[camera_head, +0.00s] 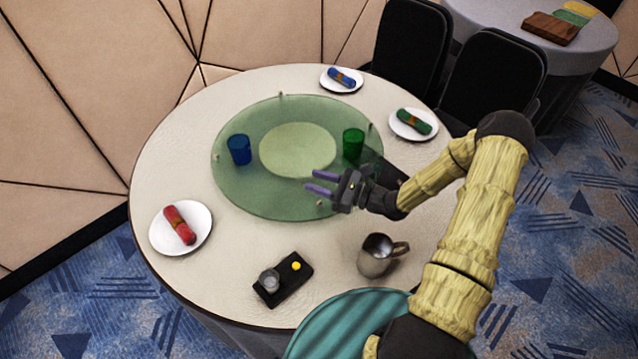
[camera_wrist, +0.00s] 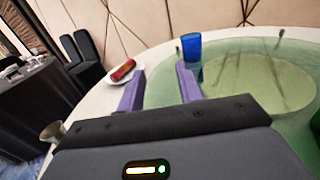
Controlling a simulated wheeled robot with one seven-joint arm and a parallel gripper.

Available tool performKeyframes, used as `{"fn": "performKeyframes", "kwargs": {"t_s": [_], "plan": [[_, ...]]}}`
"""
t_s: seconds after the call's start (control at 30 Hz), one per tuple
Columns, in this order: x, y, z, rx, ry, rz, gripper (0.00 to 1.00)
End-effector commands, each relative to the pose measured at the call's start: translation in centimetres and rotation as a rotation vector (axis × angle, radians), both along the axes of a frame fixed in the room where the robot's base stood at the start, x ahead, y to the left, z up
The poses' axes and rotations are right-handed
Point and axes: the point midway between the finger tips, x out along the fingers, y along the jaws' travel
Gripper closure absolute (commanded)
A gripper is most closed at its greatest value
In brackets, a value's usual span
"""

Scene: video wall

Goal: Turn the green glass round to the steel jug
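The green glass (camera_head: 353,143) stands upright on the right part of the green see-through turntable (camera_head: 240,190), away from the jug. The steel jug (camera_head: 378,256) stands on the table off the turntable, at the lower right, its handle to the right. A blue glass (camera_head: 239,149) stands on the turntable's left side and shows in the wrist view (camera_wrist: 191,46). My gripper (camera_head: 315,182) is over the turntable's lower right part, below the green glass in the picture. Its purple fingers are apart with nothing between them, also in the wrist view (camera_wrist: 160,88).
Small knobs stand on the turntable's rim, one (camera_head: 320,203) near my gripper. A black tray (camera_head: 283,279) lies at the table's front. Plates with rolled napkins (camera_head: 180,226) are around the edge. A teal chair (camera_head: 345,325) is at the front; black chairs (camera_head: 412,45) are behind.

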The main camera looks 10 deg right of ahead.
Motion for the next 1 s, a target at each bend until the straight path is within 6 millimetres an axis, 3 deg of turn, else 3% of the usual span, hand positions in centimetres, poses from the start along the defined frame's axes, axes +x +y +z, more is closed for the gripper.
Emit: {"fn": "performKeyframes", "kwargs": {"t_s": [0.03, 0.2, 0.37, 0.57, 0.8, 1.0], "plan": [[0.0, 0.0, 0.0, 0.000, 0.000, 0.000, 0.70], [-0.8, 0.6, 0.4, -0.040, -0.017, 0.055, 1.00], [-3.9, 2.2, 1.2, -0.184, -0.070, 0.239, 1.00], [-9.6, 2.8, 2.1, -0.470, -0.181, 0.563, 1.00], [-14.5, 0.3, 3.4, -0.831, -0.349, 0.895, 1.00], [-16.6, -3.0, 5.5, -1.134, -0.523, 1.117, 1.00]]}}
